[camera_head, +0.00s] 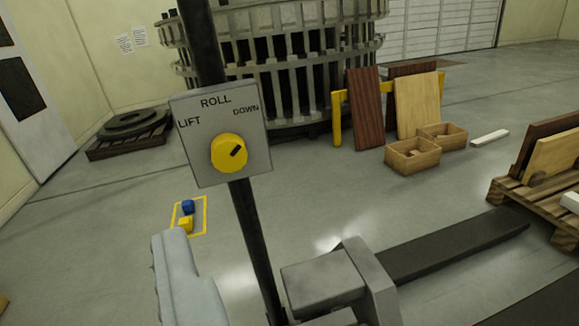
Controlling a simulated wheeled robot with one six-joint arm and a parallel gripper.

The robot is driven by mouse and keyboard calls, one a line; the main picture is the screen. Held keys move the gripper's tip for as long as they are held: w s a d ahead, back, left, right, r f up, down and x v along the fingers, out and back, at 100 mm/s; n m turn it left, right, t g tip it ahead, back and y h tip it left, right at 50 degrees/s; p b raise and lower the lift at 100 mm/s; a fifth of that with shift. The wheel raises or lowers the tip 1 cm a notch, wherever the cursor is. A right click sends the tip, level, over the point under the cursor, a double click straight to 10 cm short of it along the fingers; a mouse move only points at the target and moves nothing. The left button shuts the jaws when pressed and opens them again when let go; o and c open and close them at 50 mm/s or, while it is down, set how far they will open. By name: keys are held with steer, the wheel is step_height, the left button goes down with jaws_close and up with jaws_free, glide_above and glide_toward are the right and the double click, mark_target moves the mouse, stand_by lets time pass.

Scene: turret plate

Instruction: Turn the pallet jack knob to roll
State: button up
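The pallet jack knob (226,155) is round and yellow, on a grey plate (260,172) fixed to a dark upright handle (257,250). The plate reads LIFT at left, ROLL at top and DOWN at right. The grey pallet jack body (325,282) and a dark fork (455,245) are below right. A pale grey piece, seemingly part of my gripper (185,285), shows at the bottom, below and left of the knob and apart from it. Its fingertips cannot be made out clearly.
A blue block (188,206) and a yellow block (185,224) lie in a yellow floor outline. Wooden boxes (410,157) and leaning boards (418,105) stand behind right. A loaded pallet (510,190) is at right. A large round slatted structure (290,70) is behind.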

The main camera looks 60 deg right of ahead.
mark_target(230, 158)
steer(key=d+f+m+g+h, duration=0.2)
steer(key=d+f+g+h, duration=0.1)
steer(key=d+f, duration=0.55)
steer(key=x, duration=1.7)
steer(key=shift+w+d+r, duration=0.1)
steer(key=shift+w+r, duration=0.05)
steer(key=shift+w, duration=0.3)
steer(key=c, duration=1)
steer(key=n, duration=0.5)
steer(key=shift+n, duration=2.3)
